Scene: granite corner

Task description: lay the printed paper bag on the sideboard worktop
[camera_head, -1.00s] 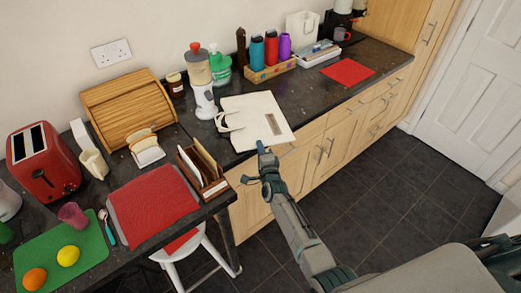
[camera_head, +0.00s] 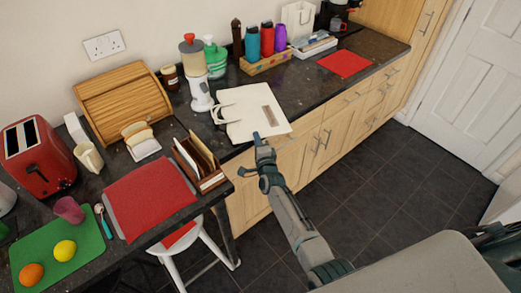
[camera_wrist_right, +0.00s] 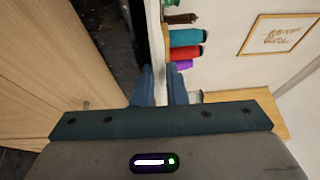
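The printed paper bag (camera_head: 238,100), off-white with loop handles on its left and a small brown label, lies flat over the sideboard worktop (camera_head: 300,84). Its near edge appears to reach past the worktop's front edge; I cannot tell whether it touches the stone all over. My right gripper (camera_head: 257,137) is at this near edge. In the right wrist view its blue fingers (camera_wrist_right: 160,88) are close together, with a thin pale strip of the bag (camera_wrist_right: 158,40) between them. My left gripper is not in view.
A white-bodied grinder (camera_head: 200,92) stands just left of the bag. A wooden crate with bottles (camera_head: 266,63) is behind it, a letter rack (camera_head: 210,178) at the near left. A red mat (camera_head: 344,64) lies farther right. Dark worktop between bag and mat is bare.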

